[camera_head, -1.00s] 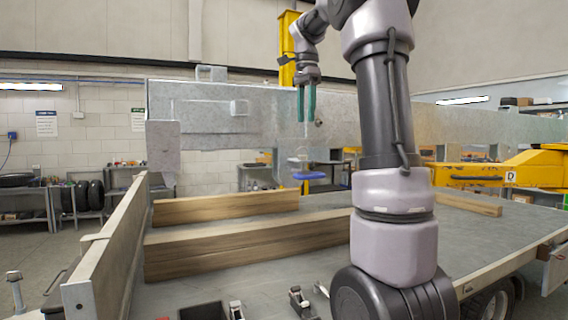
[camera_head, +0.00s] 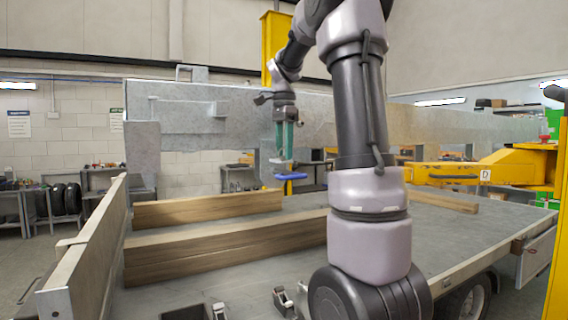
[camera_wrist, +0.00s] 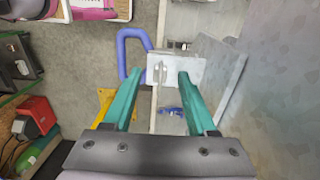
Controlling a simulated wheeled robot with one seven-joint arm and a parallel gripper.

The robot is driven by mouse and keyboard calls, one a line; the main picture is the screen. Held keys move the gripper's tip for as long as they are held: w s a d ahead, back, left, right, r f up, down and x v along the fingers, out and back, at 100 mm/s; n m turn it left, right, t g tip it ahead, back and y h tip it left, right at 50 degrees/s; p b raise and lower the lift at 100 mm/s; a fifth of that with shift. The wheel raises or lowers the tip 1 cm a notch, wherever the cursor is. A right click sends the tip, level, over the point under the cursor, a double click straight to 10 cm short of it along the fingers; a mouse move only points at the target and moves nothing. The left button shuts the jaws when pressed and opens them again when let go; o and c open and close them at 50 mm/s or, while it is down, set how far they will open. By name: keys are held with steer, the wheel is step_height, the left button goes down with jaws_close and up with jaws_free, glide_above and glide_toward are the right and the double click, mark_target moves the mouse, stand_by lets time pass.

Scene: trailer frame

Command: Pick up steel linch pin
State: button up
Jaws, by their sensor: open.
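My gripper (camera_head: 284,157) has two green fingers and points down above the blue handle (camera_head: 291,177) at the far end of the trailer bed. In the wrist view my gripper (camera_wrist: 158,78) is open, its fingers apart with nothing held between them. A pale grey metal bracket (camera_wrist: 169,74) lies just beyond the fingertips, with the blue handle (camera_wrist: 131,41) to its left. A small loop-like metal piece (camera_wrist: 189,68) on the bracket may be the steel linch pin; it is too small to be sure. I cannot make out the pin in the head view.
Timber beams (camera_head: 220,248) lie across the trailer bed (camera_head: 400,236). A yellow arm-like frame (camera_head: 455,173) is at the right. The bed's right part is mostly clear.

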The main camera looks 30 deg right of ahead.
jaws_close()
steer(key=shift+r, duration=0.1)
